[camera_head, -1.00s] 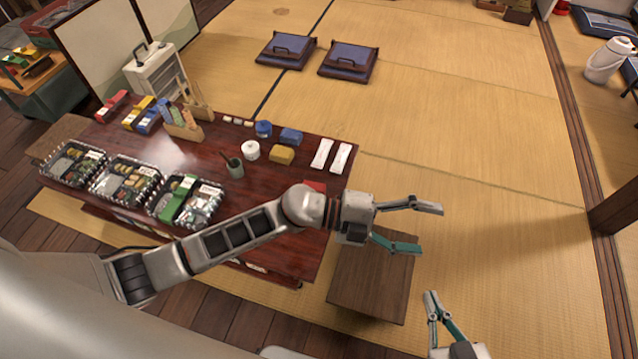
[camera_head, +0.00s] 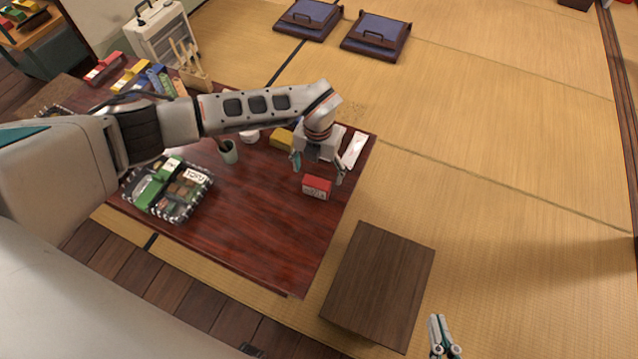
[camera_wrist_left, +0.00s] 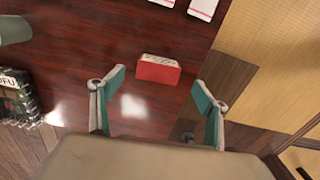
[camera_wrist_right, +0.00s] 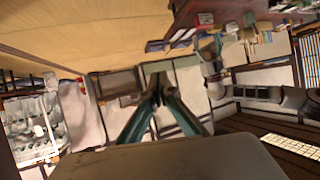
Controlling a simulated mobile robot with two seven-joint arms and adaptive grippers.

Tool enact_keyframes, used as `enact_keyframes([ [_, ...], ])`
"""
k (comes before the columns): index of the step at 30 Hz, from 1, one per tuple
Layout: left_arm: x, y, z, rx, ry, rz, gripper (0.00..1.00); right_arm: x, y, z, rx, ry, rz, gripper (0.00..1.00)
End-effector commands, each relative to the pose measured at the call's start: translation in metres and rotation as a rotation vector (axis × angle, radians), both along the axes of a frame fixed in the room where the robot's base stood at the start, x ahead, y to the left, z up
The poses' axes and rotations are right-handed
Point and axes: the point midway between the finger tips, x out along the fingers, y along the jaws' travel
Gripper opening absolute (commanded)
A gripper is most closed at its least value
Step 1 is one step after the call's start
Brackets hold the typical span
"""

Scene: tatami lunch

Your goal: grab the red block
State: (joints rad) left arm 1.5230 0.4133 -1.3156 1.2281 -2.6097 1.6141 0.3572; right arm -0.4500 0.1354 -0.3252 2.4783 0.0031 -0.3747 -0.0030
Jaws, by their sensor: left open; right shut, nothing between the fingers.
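The red block (camera_head: 317,187) lies on the dark red table (camera_head: 262,232) near its right edge. It has a pale label on one side. My left gripper (camera_head: 318,172) is open above the table beside the block. In the left wrist view the red block (camera_wrist_left: 158,69) lies ahead of the open fingertips of the left gripper (camera_wrist_left: 160,88), roughly centred between them, and I see no contact. My right gripper (camera_head: 437,322) is shut and empty at the bottom right, away from the table. It also shows in the right wrist view (camera_wrist_right: 157,92).
A green cup (camera_head: 228,152), a yellow block (camera_head: 281,138) and a white packet (camera_head: 354,150) are close by on the table. A brown low stand (camera_head: 378,285) is beside the table. The tatami (camera_head: 510,190) on the right is clear.

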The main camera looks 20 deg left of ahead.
Motion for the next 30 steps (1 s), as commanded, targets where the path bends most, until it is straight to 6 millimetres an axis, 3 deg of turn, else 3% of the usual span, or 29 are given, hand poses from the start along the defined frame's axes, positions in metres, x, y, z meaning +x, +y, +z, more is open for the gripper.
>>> enact_keyframes([
  [1, -0.005, -0.001, -0.014, -0.001, 0.012, -0.001, 0.75, -0.001, 0.002, -0.003, 0.010, 0.007, -0.002, 0.00],
  [8, -0.008, 0.001, -0.041, -0.005, 0.015, -0.001, 0.75, -0.001, 0.011, -0.003, 0.073, 0.012, -0.016, 0.00],
  [12, -0.011, 0.003, -0.063, -0.005, 0.017, -0.003, 0.75, -0.008, 0.027, -0.009, 0.188, 0.044, -0.047, 0.00],
  [16, -0.008, 0.003, -0.071, -0.005, 0.011, -0.002, 0.75, -0.010, 0.035, -0.009, 0.251, 0.055, -0.065, 0.00],
  [24, -0.004, 0.003, -0.067, -0.005, 0.001, -0.003, 0.75, -0.009, 0.037, -0.005, 0.268, 0.050, -0.069, 0.00],
  [29, -0.004, 0.003, -0.068, -0.005, 0.002, -0.003, 0.36, -0.009, 0.037, -0.005, 0.267, 0.050, -0.069, 0.00],
  [30, -0.005, 0.003, -0.068, -0.005, 0.003, -0.003, 0.33, -0.009, 0.037, -0.005, 0.267, 0.050, -0.069, 0.00],
])
